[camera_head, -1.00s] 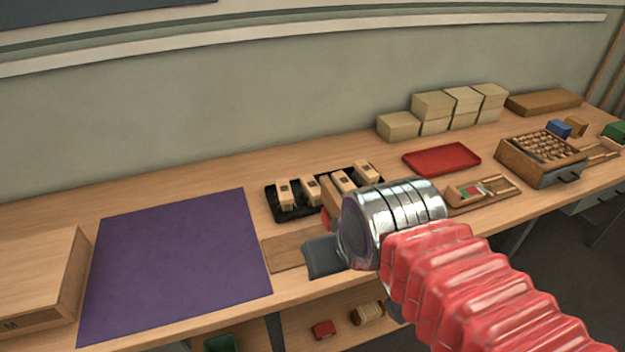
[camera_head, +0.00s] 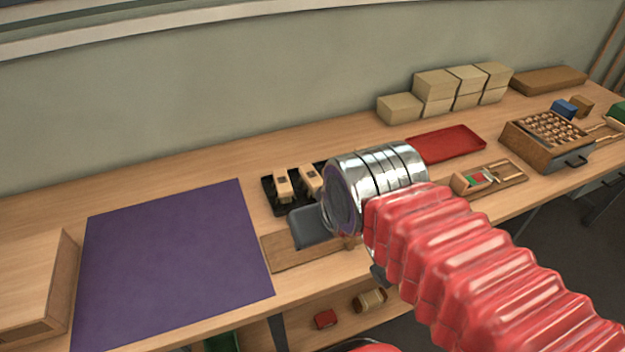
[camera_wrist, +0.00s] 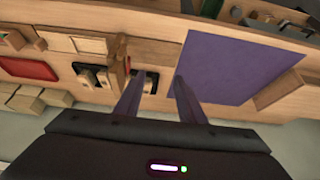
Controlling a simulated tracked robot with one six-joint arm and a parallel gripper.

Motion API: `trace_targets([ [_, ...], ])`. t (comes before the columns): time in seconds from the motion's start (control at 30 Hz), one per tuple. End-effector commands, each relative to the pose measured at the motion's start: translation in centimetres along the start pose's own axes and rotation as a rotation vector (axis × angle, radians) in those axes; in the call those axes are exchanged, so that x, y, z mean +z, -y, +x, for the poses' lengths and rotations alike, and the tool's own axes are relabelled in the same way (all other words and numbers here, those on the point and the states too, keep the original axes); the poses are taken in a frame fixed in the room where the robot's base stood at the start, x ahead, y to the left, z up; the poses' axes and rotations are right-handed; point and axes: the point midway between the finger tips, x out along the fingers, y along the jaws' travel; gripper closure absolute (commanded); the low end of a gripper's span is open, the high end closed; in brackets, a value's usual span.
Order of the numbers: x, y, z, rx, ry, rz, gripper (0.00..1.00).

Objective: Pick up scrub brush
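Pale wooden blocks with dark marks stand in a black tray (camera_head: 268,192). Two of them show in the head view, a left block (camera_head: 283,182) and a block (camera_head: 310,180) beside it. My arm hides the rest of the tray. I cannot tell which thing is the scrub brush. My gripper (camera_wrist: 158,78) is open, with two separate fingers in the wrist view. The tray also shows there (camera_wrist: 151,84), partly between and behind the fingers. I see nothing held. In the head view, a dark part of my gripper (camera_head: 312,226) overlaps the tray's front.
A purple mat (camera_head: 170,260) lies left, beside a wooden box (camera_head: 35,285). A wooden strip (camera_head: 290,256) lies before the tray. A red tray (camera_head: 447,143), pale stacked blocks (camera_head: 400,108) and a bead-filled box (camera_head: 545,145) are right. Small items (camera_head: 370,300) rest on the lower shelf.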

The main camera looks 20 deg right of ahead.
Motion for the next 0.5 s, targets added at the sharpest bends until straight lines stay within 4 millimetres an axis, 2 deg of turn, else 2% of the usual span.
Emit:
trace_targets([
  [0.17, -0.9, -0.1, 0.2, -0.001, 0.005, -0.003, 0.51],
  [0.3, -2.8, 0.0, 0.8, -0.005, 0.015, -0.011, 0.42],
  [0.5, -6.6, -0.9, 2.5, -0.010, 0.031, -0.022, 0.42],
])
